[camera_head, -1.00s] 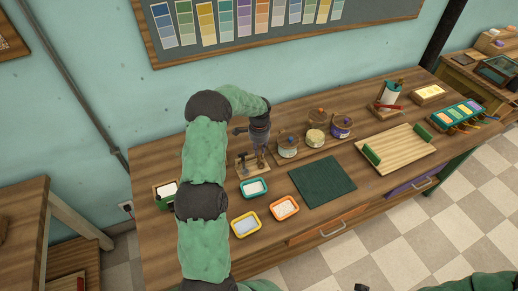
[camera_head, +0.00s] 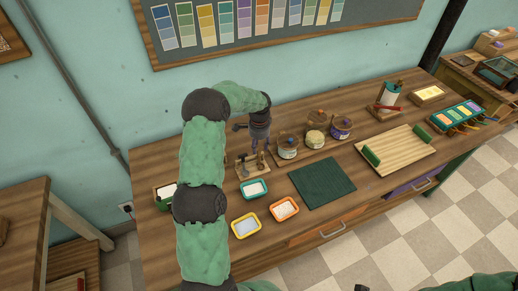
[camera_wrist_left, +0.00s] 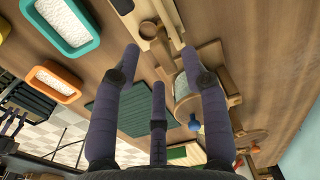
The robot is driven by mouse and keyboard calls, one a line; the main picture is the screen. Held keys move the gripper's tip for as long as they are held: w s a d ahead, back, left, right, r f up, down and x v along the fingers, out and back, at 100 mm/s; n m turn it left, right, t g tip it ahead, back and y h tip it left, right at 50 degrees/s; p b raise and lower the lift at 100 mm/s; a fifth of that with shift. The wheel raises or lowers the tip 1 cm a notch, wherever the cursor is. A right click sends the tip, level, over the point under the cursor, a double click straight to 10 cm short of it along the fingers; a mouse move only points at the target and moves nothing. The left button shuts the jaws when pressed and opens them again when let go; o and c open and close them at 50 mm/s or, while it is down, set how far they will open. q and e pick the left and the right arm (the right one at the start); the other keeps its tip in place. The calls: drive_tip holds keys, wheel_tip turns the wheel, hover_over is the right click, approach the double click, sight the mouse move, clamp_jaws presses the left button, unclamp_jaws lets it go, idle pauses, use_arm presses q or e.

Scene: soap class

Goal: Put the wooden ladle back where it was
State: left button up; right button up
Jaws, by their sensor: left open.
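The small wooden rack (camera_head: 243,170) stands on the bench behind the teal tray, with dark tools and a pale wooden piece upright in it. That wooden piece (camera_head: 262,161) looks like the ladle; it is small in the head view. In the left wrist view, a rounded wooden end (camera_wrist_left: 148,30) shows at the rack, close beyond my fingertips. My left gripper (camera_head: 261,147) is above the rack's right end. Its fingers (camera_wrist_left: 157,58) are spread with nothing between them. A dark tip (camera_head: 361,287) at the bottom edge may be my right gripper; its state is unclear.
The teal tray (camera_head: 254,198), orange tray (camera_head: 285,217) and yellow tray (camera_head: 245,235) hold white material. A dark green mat (camera_head: 322,184) lies empty on the bench.

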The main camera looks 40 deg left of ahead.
use_arm(q)
wheel_tip(320, 180, up, 9)
drive_tip(key=p, duration=0.1)
drive_tip(key=shift+d, duration=0.1)
idle(1.3)
